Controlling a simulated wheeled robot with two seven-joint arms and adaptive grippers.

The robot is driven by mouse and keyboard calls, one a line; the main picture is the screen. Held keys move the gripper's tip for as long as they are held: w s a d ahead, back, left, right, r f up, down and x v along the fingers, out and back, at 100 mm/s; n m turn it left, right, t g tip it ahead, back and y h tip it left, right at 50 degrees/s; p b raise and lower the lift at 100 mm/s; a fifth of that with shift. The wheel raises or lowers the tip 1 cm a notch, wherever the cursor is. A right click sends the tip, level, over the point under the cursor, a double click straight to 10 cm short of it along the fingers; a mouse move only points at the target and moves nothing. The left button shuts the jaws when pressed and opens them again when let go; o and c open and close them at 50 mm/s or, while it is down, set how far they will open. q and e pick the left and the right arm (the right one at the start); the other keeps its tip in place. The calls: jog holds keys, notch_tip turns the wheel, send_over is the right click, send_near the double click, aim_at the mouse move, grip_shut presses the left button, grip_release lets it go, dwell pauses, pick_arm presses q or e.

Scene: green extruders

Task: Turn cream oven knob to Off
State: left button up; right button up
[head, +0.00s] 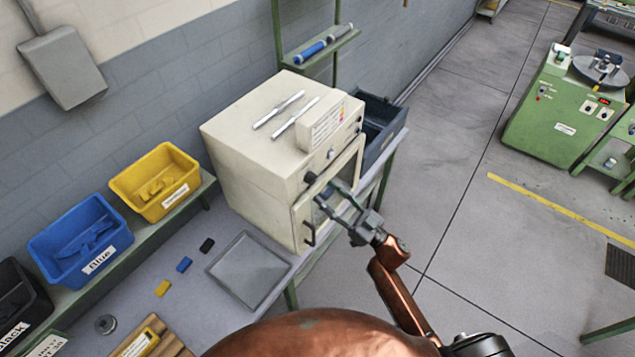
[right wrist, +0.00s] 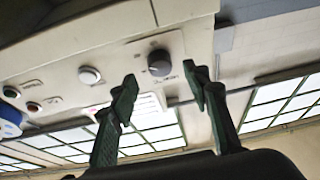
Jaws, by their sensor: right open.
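The cream oven (head: 245,135) stands on the bench against the wall, its front facing right. Its dark round knob (head: 310,178) is at the near end of the front panel. In the right wrist view the dark knob (right wrist: 159,63) shows in the gap between my fingertips, with small print around it that I cannot read. My right gripper (head: 325,192) is open just in front of the knob; the fingers (right wrist: 161,79) appear on either side of it, and contact cannot be told. My left gripper is not in view.
The oven door handle (head: 309,234) is just below the knob. A paler knob (right wrist: 90,75) and small buttons sit further along the panel. A grey tray (head: 248,268) lies on the bench, with blue (head: 80,240) and yellow (head: 156,180) bins left.

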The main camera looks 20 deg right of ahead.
aim_at(314, 181)
jog(key=shift+p+x, duration=0.4)
jog(key=shift+x, duration=2)
jog(key=c, duration=1.2)
